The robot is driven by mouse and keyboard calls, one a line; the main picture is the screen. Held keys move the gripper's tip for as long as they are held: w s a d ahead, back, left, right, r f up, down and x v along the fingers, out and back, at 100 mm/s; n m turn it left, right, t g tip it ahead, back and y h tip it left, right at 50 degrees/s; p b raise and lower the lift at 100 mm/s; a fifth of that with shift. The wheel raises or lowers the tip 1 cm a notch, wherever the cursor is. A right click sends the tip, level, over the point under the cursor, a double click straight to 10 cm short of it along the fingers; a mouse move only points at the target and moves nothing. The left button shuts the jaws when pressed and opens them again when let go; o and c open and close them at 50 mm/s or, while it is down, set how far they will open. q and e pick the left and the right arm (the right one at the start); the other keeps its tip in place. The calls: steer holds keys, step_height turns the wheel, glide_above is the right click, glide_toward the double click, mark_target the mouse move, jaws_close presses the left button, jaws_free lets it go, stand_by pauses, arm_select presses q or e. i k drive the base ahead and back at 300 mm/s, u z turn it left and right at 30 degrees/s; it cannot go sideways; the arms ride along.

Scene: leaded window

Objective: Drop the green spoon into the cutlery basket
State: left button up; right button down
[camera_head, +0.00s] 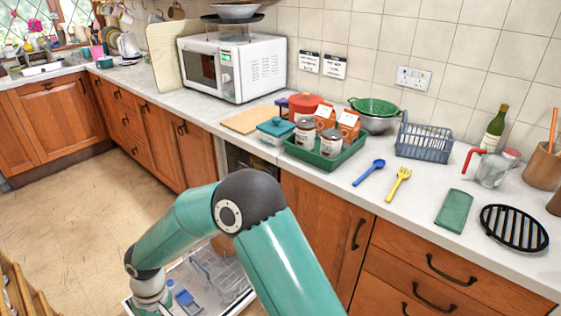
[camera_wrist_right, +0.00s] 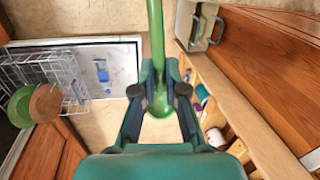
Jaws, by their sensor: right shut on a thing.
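The green spoon (camera_wrist_right: 155,30) shows in the right wrist view as a long green shaft with a rounded end between my fingers. My right gripper (camera_wrist_right: 160,68) is shut on it, above the floor and beside the open dishwasher door. In the head view my right arm reaches down to the lower left, and its fingers are out of frame. A grey-blue slatted basket (camera_head: 424,142), which looks like the cutlery basket, stands on the worktop near the wall, well away from the spoon. My left gripper is not in view.
The dishwasher door (camera_wrist_right: 122,58) lies open, with a wire rack (camera_wrist_right: 50,70) holding plates beside it. A wooden shelf unit (camera_wrist_right: 225,95) is close on the right. A blue spoon (camera_head: 370,172) and yellow fork (camera_head: 398,184) lie before the basket. A green tray (camera_head: 327,158) stands left of it.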

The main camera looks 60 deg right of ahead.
mark_target(423, 159)
steer(key=z, duration=0.45)
steer(key=k, duration=0.95)
steer(key=z, duration=0.8)
steer(key=i, duration=0.7)
steer(key=z, duration=0.2)
